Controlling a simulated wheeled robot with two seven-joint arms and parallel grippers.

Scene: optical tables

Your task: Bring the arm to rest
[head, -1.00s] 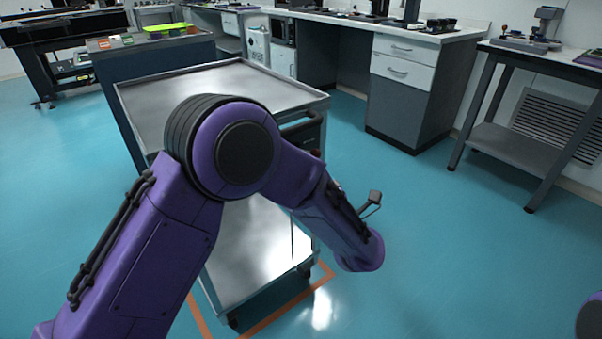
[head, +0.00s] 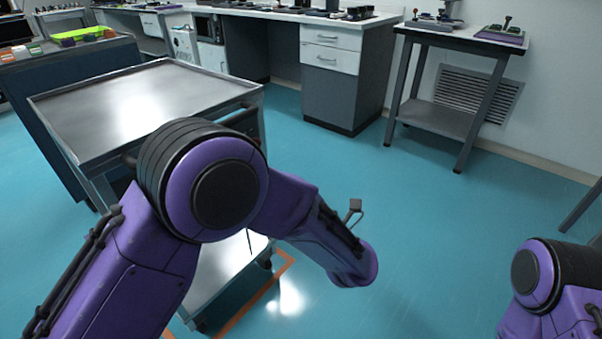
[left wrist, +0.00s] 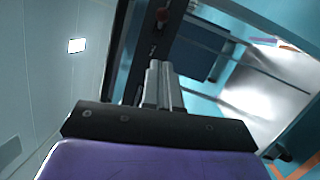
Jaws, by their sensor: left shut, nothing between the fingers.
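My left arm (head: 215,190) comes in from the lower left of the head view, bent at a purple elbow, with its forearm reaching right and down. The hand itself is hidden in that view. In the left wrist view my left gripper (left wrist: 162,85) shows two grey fingers side by side, closed together with nothing between them. Part of my right arm (head: 540,280) shows at the lower right of the head view; its gripper is out of view.
A steel cart (head: 140,95) stands behind my left arm, partly hidden by it. A drawer cabinet (head: 335,80) and a small side table (head: 445,118) with devices on it stand along the back. The blue floor (head: 410,210) between them and my arms is clear.

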